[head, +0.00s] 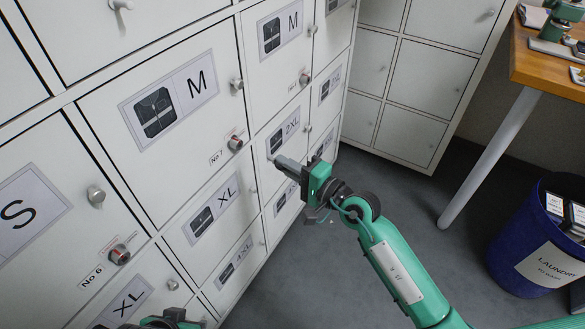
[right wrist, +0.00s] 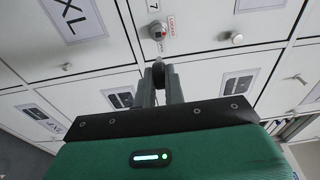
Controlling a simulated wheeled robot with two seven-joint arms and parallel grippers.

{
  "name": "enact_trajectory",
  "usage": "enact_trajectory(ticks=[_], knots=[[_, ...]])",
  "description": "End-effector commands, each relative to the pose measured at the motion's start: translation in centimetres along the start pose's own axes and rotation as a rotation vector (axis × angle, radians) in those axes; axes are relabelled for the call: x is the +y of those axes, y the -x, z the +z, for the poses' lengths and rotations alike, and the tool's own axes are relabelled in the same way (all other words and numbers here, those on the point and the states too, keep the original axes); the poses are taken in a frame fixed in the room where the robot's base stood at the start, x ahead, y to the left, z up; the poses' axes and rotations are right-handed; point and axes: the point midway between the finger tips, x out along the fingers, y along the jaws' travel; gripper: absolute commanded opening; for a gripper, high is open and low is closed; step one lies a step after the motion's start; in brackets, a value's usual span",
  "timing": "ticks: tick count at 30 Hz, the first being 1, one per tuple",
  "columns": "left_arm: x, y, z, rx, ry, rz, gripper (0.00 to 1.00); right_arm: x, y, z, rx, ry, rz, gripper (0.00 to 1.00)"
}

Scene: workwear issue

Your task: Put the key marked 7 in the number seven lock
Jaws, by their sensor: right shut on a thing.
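The number seven lock (head: 235,143) is a round silver cylinder with a red mark, on the M locker door beside a "No 7" label (head: 216,158). It also shows in the right wrist view (right wrist: 158,30), straight ahead of the fingers. My right gripper (head: 277,161) is to the right of the lock in the head view, apart from it. It is shut on a small dark thing, seemingly the key (right wrist: 158,72), held between the fingertips; its marking cannot be read. My left gripper (head: 167,320) shows only in part at the bottom edge; its fingers are hidden.
A similar lock marked No 6 (head: 120,255) is on the S locker, lower left. Door knobs (head: 237,85) stick out from the lockers. A wooden table (head: 548,72) and a blue laundry bin (head: 530,235) stand at right. Grey floor between is clear.

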Motion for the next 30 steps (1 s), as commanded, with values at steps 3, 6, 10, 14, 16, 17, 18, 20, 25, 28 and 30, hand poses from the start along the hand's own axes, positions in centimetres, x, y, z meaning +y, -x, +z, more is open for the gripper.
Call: enact_trajectory(ticks=[3, 6, 10, 14, 16, 17, 18, 20, 25, 28, 30], knots=[[-0.2, 0.3, 0.2, -0.017, 0.003, -0.005, 0.36, -0.1, -1.1, 0.2, -0.001, -0.001, 0.0, 0.0], [-0.3, 0.3, 0.3, -0.024, 0.004, -0.008, 0.36, -0.1, -1.8, 0.2, -0.001, -0.002, -0.001, 0.0], [-0.4, 0.4, 0.3, -0.03, 0.005, -0.009, 0.36, -0.1, -2.9, 0.4, -0.001, -0.002, -0.001, 0.0], [-0.4, 0.5, 0.5, -0.038, 0.006, -0.011, 0.36, 0.0, -3.9, 0.5, -0.001, -0.002, 0.0, 0.0], [-0.5, 0.5, 0.6, -0.043, 0.006, -0.012, 0.36, -0.1, -4.5, 0.6, -0.002, 0.0, 0.0, 0.0], [-0.5, 0.5, 0.6, -0.045, 0.006, -0.012, 0.36, -0.1, -4.7, 0.6, -0.002, 0.0, 0.0, 0.0], [-0.5, 0.5, 0.6, -0.047, 0.006, -0.013, 0.36, 0.0, -5.0, 0.6, -0.002, -0.001, 0.0, 0.0], [-0.5, 0.5, 0.7, -0.048, 0.007, -0.013, 0.36, 0.0, -5.4, 0.7, -0.002, -0.002, 0.001, 0.0], [-0.6, 0.6, 0.7, -0.05, 0.007, -0.014, 0.36, 0.0, -6.4, 0.8, -0.002, 0.0, 0.001, 0.0], [-0.6, 0.6, 0.7, -0.051, 0.007, -0.015, 0.36, 0.0, -6.7, 0.8, -0.002, 0.0, 0.001, 0.0], [-0.6, 0.6, 0.7, -0.051, 0.007, -0.015, 0.36, 0.0, -6.8, 0.9, -0.002, 0.0, 0.001, 0.0]])
